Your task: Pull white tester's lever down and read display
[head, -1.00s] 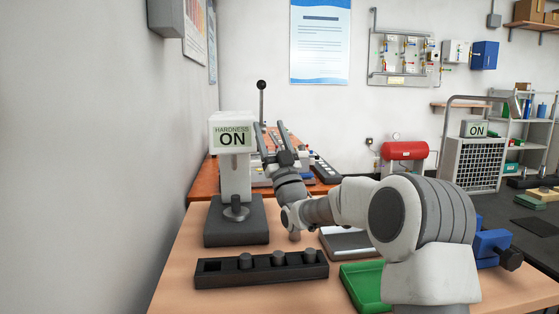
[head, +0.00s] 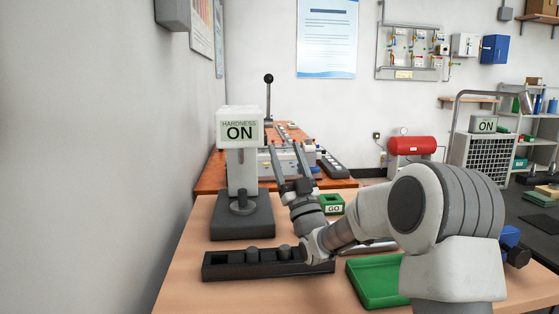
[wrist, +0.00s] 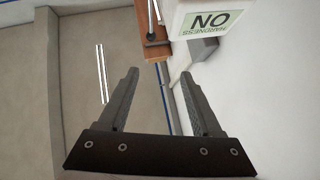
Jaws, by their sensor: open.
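The white tester (head: 240,165) stands on a dark base at the left of the wooden table, its display (head: 239,130) reading "HARDNESS ON". The display also shows upside down in the wrist view (wrist: 208,22). A lever with a black ball knob (head: 268,79) stands upright just right of the tester's head; I cannot tell where its rod joins. My gripper (head: 284,146) is open and empty, fingers pointing up, to the right of the tester's column and below the knob. In the wrist view my gripper (wrist: 158,72) has nothing between its fingers.
A dark block (head: 225,264) with grey cylinders lies in front of the tester, partly behind my arm. A green box marked "GO" (head: 333,207) stands right of my gripper, and a green tray (head: 375,283) lies at front right. A second bench (head: 210,180) with equipment stands behind.

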